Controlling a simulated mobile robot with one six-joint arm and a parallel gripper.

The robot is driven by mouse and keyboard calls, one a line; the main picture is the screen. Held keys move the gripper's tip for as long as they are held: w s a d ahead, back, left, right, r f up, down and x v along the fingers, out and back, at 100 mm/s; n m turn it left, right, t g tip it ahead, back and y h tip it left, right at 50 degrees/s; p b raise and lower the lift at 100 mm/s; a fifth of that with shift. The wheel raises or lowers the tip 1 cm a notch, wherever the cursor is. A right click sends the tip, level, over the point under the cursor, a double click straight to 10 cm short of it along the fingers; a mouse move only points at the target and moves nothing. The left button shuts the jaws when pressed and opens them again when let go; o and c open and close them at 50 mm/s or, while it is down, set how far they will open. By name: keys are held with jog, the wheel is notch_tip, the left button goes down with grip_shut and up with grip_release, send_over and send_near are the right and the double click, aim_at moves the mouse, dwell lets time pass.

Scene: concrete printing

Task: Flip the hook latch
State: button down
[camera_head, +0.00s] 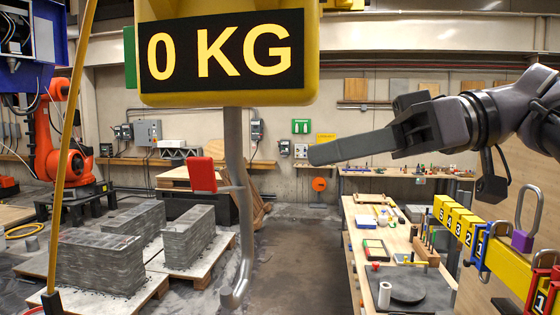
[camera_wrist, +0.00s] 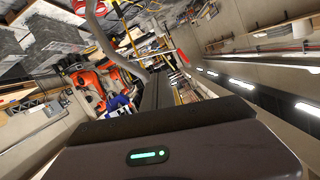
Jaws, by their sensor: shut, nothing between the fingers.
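A large grey hook (camera_head: 234,200) hangs below the yellow scale (camera_head: 225,50) that reads 0 KG. A red latch piece (camera_head: 203,175) sits on the left of the hook's shank, joined to it by a short grey bar. The curved lower end of the hook is empty. My gripper (camera_head: 318,154) is shut and empty, to the right of the shank at about the latch's height in the picture, apart from both. In the wrist view my gripper (camera_wrist: 158,80) points towards the scene and the grey hook (camera_wrist: 98,22) curves past on its left.
A workbench (camera_head: 345,240) with tools stands below right. Grey printed concrete blocks (camera_head: 100,262) and an orange robot arm (camera_head: 42,145) are at the left. The space between gripper and shank looks clear.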

jog(key=x, duration=0.3)
jog(key=s+p+x, duration=0.1)
jog(key=x, duration=0.3)
jog(key=p+x, duration=0.1)
jog(key=x, duration=0.2)
jog(key=shift+s+a, duration=0.4)
